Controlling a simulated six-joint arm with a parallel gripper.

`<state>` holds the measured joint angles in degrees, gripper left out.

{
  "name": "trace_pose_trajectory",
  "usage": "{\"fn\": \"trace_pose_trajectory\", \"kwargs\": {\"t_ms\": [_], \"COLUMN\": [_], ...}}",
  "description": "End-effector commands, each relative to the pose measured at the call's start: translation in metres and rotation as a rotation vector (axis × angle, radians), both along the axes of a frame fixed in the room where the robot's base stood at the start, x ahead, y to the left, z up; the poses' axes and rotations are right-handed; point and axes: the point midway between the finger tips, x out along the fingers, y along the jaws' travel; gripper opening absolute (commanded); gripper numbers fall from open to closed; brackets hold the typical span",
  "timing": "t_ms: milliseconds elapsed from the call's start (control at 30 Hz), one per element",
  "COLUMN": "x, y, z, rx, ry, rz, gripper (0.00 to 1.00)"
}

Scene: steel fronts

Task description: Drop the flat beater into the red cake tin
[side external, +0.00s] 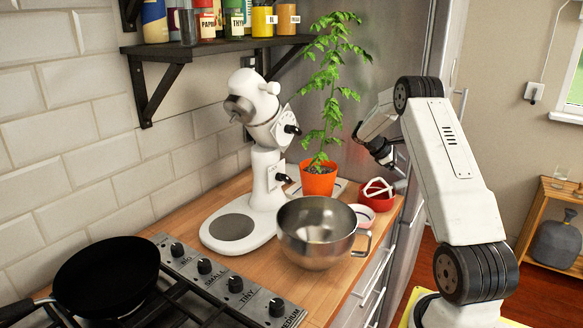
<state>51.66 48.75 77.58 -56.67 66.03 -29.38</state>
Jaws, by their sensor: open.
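The red cake tin (381,202) stands on the wooden counter near its right edge, behind the steel bowl. The white flat beater (375,187) is at the mouth of the tin, tilted, with part of it showing above the rim. How much of it rests inside the tin cannot be told. My gripper (394,172) is open just above and to the right of the beater, pointing down. I cannot tell whether the fingers touch the beater.
A steel mixing bowl (317,236) with a handle and a small pale dish (361,216) stand in front of the tin. A white stand mixer (267,175) and a potted plant (318,182) are to the left. A black pan (107,277) sits on the hob.

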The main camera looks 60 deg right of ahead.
Motion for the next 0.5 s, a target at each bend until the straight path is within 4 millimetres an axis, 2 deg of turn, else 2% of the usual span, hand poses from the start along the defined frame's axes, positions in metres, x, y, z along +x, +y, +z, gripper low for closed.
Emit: {"fn": "trace_pose_trajectory", "kwargs": {"t_ms": [500], "x": [0.034], "y": [0.028], "z": [0.037], "rx": [-0.002], "ry": [-0.001], "rz": [0.002], "gripper": [0.83]}}
